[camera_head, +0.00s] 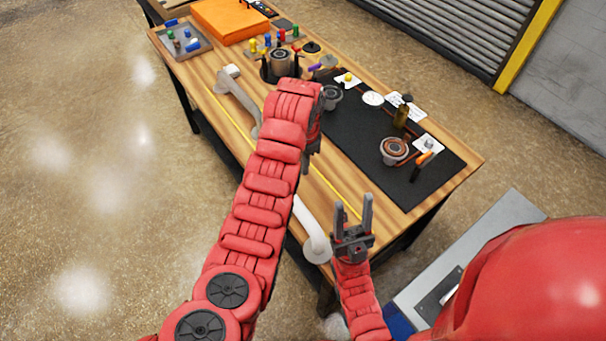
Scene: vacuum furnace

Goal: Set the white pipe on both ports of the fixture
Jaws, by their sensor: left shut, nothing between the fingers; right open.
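A white pipe lies along the near long edge of the wooden table. Its far part (238,96) has a bent end, and its near part (308,222) ends in an elbow by the table's near corner. My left arm hides the middle, so I cannot tell if both parts are one piece. My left gripper (308,168) is shut and empty, above the table beside the black mat. My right gripper (353,205) is open and empty, right of the near elbow and apart from it. Two round port-like pieces, one grey (331,97) and one brown-topped (394,150), stand on the mat.
The black mat (365,150) also carries a brown bottle (402,115), white cards and an orange-handled tool (421,163). A round holder with tools (281,63), an orange box (230,18) and a grey tray (184,42) stand farther back. The floor left is clear.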

